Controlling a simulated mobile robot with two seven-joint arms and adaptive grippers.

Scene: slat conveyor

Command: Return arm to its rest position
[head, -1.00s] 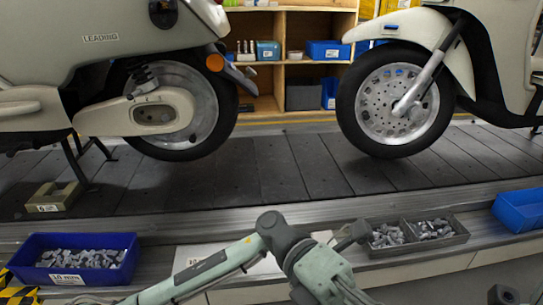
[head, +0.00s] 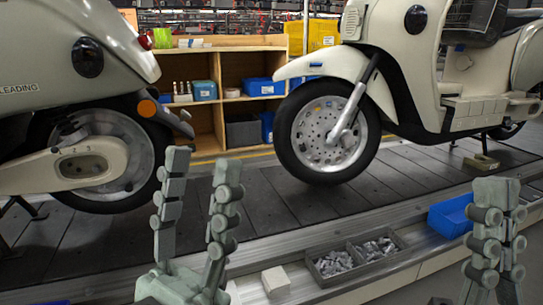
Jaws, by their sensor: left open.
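My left gripper (head: 203,165) points upward in the lower left of the head view. Its two fingers stand apart with nothing between them, in front of the slat conveyor (head: 330,205). My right gripper (head: 497,190) points upward at the lower right, near the blue bin. Its fingers show close side by side, and I cannot tell whether they are open or shut. I see nothing held in it. Most of both arms lies outside the view.
Two cream scooters stand on the conveyor, a left one (head: 70,50) and a right one (head: 415,70). A grey divided tray of metal parts (head: 318,280), a white box (head: 276,281) and a blue bin (head: 437,222) sit along the near ledge. Wooden shelves (head: 240,45) stand behind.

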